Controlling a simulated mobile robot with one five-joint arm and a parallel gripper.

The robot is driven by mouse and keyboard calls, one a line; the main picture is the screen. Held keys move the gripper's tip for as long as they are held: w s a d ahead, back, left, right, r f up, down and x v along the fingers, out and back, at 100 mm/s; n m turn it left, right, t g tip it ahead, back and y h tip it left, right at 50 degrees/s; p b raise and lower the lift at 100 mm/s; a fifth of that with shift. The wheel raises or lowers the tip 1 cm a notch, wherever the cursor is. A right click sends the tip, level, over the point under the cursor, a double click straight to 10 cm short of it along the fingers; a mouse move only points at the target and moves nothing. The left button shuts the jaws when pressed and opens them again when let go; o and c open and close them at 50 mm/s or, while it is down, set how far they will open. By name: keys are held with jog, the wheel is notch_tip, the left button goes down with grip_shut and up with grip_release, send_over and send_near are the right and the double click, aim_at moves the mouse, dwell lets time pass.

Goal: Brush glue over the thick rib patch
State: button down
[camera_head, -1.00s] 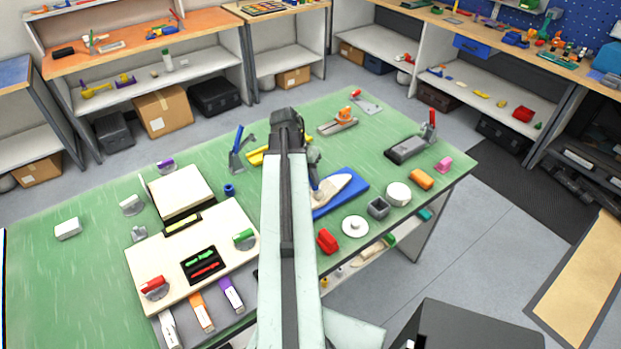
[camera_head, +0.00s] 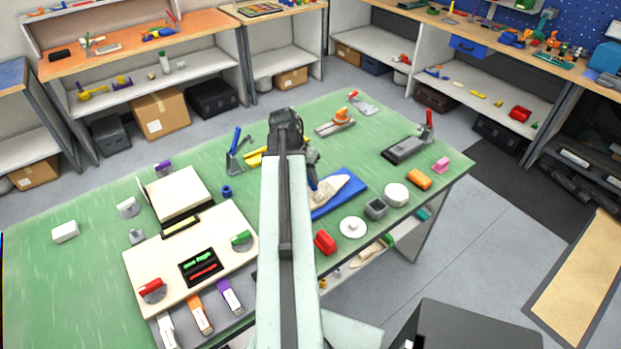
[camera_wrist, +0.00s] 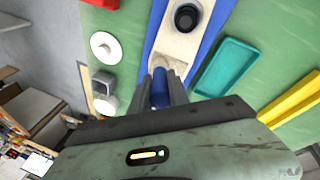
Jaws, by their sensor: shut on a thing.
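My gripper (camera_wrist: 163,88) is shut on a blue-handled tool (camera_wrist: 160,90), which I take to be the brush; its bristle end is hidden. In the head view, my gripper is mostly behind my arm, by the near-left part of the cream wing piece (camera_head: 338,190). The wing piece lies on a blue base (camera_head: 352,189). In the wrist view, the wing piece (camera_wrist: 178,45) carries a round black part (camera_wrist: 187,17), and the tool is at its near end. I cannot tell whether they touch. I cannot make out the rib patch or any glue.
Around the base are a white disc (camera_head: 353,228), a grey square cup (camera_head: 376,208), a white round pot (camera_head: 396,194) and a red block (camera_head: 325,242). A teal tray (camera_wrist: 226,68) and a yellow part (camera_wrist: 292,100) lie to its right in the wrist view.

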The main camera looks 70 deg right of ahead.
jog(key=shift+s+d, duration=0.2)
jog(key=shift+d, duration=0.1)
jog(key=shift+w+a, duration=0.35)
jog(key=shift+a, duration=0.25)
dwell(1.5)
jog(key=shift+w+d, duration=1)
jog(key=shift+w, duration=0.25)
